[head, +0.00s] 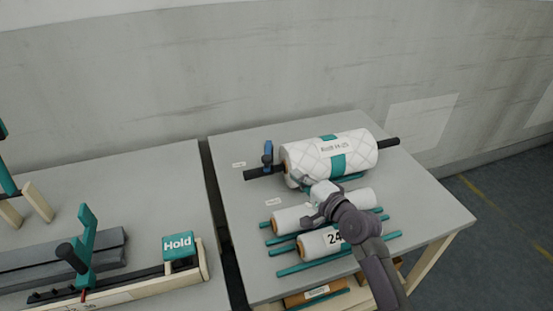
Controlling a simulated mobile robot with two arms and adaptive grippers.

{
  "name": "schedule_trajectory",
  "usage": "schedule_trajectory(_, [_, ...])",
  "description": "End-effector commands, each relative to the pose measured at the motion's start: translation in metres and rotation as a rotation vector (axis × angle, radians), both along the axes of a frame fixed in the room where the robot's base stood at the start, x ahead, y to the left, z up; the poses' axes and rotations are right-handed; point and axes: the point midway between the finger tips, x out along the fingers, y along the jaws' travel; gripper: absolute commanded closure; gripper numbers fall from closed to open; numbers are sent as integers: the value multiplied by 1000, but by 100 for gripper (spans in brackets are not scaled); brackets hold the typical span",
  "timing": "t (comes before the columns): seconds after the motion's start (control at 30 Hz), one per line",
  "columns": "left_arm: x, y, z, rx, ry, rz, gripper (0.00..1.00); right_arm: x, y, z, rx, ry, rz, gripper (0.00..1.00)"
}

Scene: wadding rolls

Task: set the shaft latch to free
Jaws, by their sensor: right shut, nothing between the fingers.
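A sign reading "Hold" (178,245) stands on the low wooden fixture on the left table. Beside it a teal lever (86,235) with a black handle (70,256) stands tilted over the fixture's dark bar; I cannot tell for certain whether this is the shaft latch. A blue clamp-like piece (268,155) sits on the dark shaft (258,174) at the left end of the large quilted roll. My right gripper (308,203) is shut and empty, over the right table near the large roll and the smaller rolls, well right of the lever. My left gripper is out of view.
The large white roll (305,158) lies at the back of the right table (235,215). Smaller white rolls (292,219) lie on teal rails in front. A narrow gap parts the two tables.

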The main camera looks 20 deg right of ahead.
Motion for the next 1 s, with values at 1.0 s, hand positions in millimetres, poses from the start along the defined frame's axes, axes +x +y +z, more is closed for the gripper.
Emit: schedule_trajectory(1.0, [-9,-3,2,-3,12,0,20,79,27,-8,0,1,-2,100])
